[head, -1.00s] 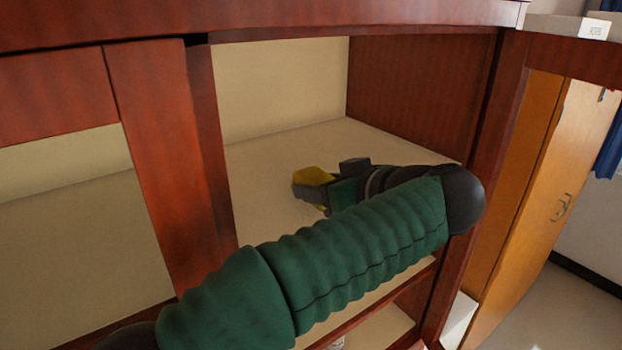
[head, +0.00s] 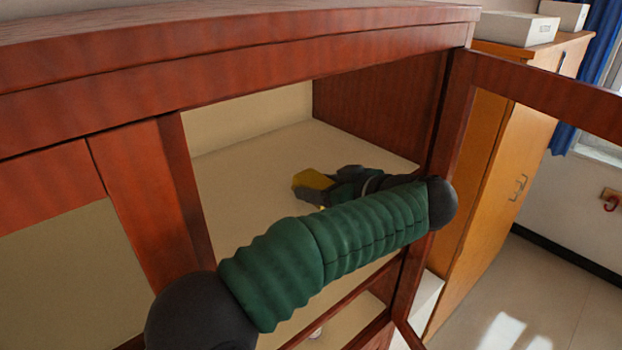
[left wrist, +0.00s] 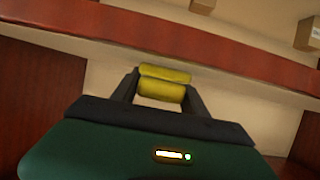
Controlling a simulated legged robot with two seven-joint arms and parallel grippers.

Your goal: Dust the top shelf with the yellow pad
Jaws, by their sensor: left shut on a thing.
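The yellow pad (head: 314,179) is in my left gripper (head: 307,187), inside the open upper compartment of the reddish wooden cabinet. In the left wrist view the pad (left wrist: 163,88) sits between the two dark fingers of the gripper (left wrist: 160,86), which are shut on it. The top shelf (head: 255,155) is a pale cream board, and the pad is low over or on it; I cannot tell whether they touch. My green left arm crosses in front and hides part of the shelf. My right gripper is not in view.
A dark red side wall (head: 375,110) bounds the compartment on the right, and a cabinet post (head: 150,195) on the left. An open door frame (head: 545,95) stands out at the right. An orange cupboard (head: 490,190) with white boxes (head: 515,28) on top is beyond.

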